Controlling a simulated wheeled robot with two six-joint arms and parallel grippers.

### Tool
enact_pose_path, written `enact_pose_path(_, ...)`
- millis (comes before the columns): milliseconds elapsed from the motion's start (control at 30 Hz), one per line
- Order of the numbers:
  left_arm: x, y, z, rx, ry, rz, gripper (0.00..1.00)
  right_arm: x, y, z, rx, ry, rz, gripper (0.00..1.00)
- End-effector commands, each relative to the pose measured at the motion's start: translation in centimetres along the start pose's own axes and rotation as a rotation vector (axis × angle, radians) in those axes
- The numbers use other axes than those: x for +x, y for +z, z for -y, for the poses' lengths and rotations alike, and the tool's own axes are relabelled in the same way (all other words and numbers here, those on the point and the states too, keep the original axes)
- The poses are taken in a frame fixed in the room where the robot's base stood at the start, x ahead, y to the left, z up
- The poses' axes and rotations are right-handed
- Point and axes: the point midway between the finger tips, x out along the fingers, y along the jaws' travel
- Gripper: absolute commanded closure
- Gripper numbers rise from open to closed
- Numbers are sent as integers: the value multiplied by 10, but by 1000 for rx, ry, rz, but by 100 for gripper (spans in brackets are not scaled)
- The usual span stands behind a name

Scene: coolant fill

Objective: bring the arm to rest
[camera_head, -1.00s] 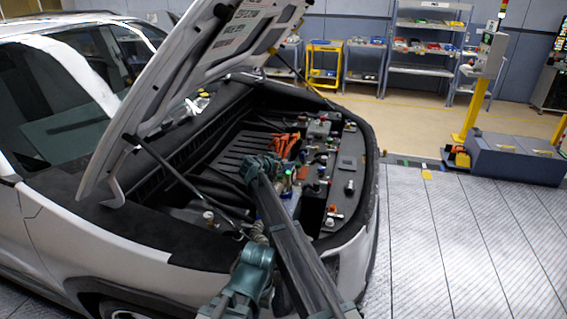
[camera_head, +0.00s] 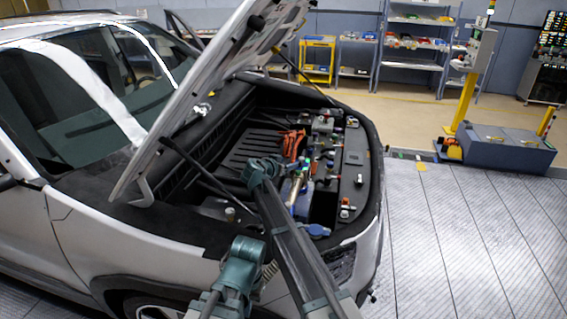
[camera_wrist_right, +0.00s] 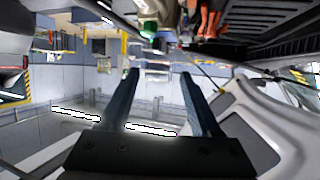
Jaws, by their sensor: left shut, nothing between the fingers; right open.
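My right gripper (camera_wrist_right: 160,75) is open in the right wrist view, with two dark parallel fingers and nothing between them. The engine bay shows along the top of that view. In the head view my right arm (camera_head: 290,240) reaches up over the front edge of the open engine bay, and its gripper is not clear there. My left arm (camera_head: 238,268) is folded low at the car's front side. My left gripper (camera_head: 268,268) is shut and empty, mostly hidden between the two arms, and its fingertips are not distinct.
The car's raised hood (camera_head: 215,90) and its prop rod stand left of my arms. A blue cap (camera_head: 318,230) and orange parts (camera_head: 292,145) show in the bay. The floor to the right (camera_head: 450,240) is clear up to a grey-and-yellow stand (camera_head: 495,145).

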Motion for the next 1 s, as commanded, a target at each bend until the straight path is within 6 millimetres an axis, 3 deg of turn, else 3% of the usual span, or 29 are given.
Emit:
enact_pose_path(133,0,0,0,0,0,0,100,0,1,-1,-1,1,2,36)
enact_pose_path(200,0,0,0,0,0,0,100,-2,5,-11,-9,12,20,36)
enact_pose_path(267,0,0,0,0,0,0,100,-5,14,-30,-26,29,56,36)
enact_pose_path(367,0,0,0,0,0,0,100,-15,42,-81,-80,71,171,36)
enact_pose_path(500,0,0,0,0,0,0,100,-48,98,-164,-190,92,414,36)
enact_pose_path(600,0,0,0,0,0,0,100,-79,136,-209,-270,57,589,36)
enact_pose_path(800,0,0,0,0,0,0,100,-133,186,-256,-379,-69,826,36)
enact_pose_path(1000,0,0,0,0,0,0,100,-181,218,-283,-449,-213,976,36)
